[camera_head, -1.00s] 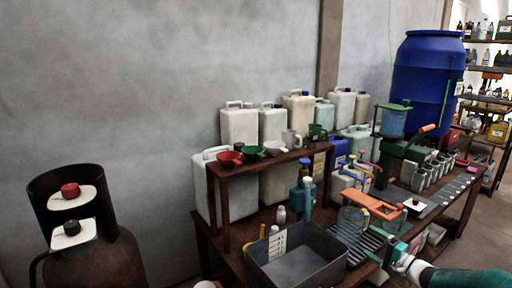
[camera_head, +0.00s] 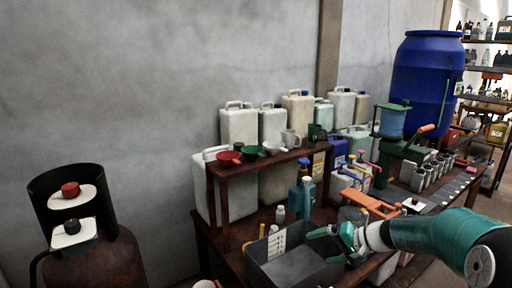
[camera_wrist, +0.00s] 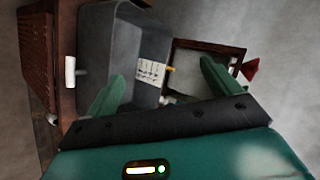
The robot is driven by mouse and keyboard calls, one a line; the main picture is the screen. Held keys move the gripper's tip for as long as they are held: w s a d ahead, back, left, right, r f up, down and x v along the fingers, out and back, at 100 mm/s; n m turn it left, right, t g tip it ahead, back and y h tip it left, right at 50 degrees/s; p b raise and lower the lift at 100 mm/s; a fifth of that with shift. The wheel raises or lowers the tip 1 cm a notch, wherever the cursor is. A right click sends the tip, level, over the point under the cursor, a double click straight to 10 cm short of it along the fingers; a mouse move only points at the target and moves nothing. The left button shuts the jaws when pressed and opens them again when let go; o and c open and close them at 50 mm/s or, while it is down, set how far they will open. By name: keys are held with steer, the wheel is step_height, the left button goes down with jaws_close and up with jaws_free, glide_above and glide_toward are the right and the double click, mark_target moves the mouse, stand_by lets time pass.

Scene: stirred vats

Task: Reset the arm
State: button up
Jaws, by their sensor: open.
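My arm, green and white, comes in from the right in the head view, and my gripper (camera_head: 328,246) is over the right side of a grey bin (camera_head: 262,275). In the wrist view my gripper (camera_wrist: 162,78) shows two green fingers spread wide with nothing between them. The grey bin (camera_wrist: 97,45) lies beyond the fingers there, with a white label on its wall. I see nothing held. Part of the bench behind my arm is hidden.
A dark wooden bench carries a raised shelf (camera_head: 262,162) with red and green funnels and mugs. White jerrycans (camera_head: 238,126) stand behind it. An orange-handled press (camera_head: 375,203) is close to my arm. A blue barrel (camera_head: 425,80) stands at the back right.

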steer(key=s+a+r+n+h, duration=0.1)
steer(key=s+r+h, duration=0.2)
steer(key=s, duration=0.7)
steer(key=s+a+r+n+h, duration=0.1)
steer(key=s+a+r+h, duration=0.1)
steer(key=s, duration=0.8)
steer(key=s+a+r+n+h, duration=0.1)
steer(key=s+r+h, duration=0.3)
steer(key=s, duration=0.7)
steer(key=shift+a+n+h, duration=0.2)
steer(key=shift+n+h, duration=0.1)
steer(key=shift+n, duration=0.2)
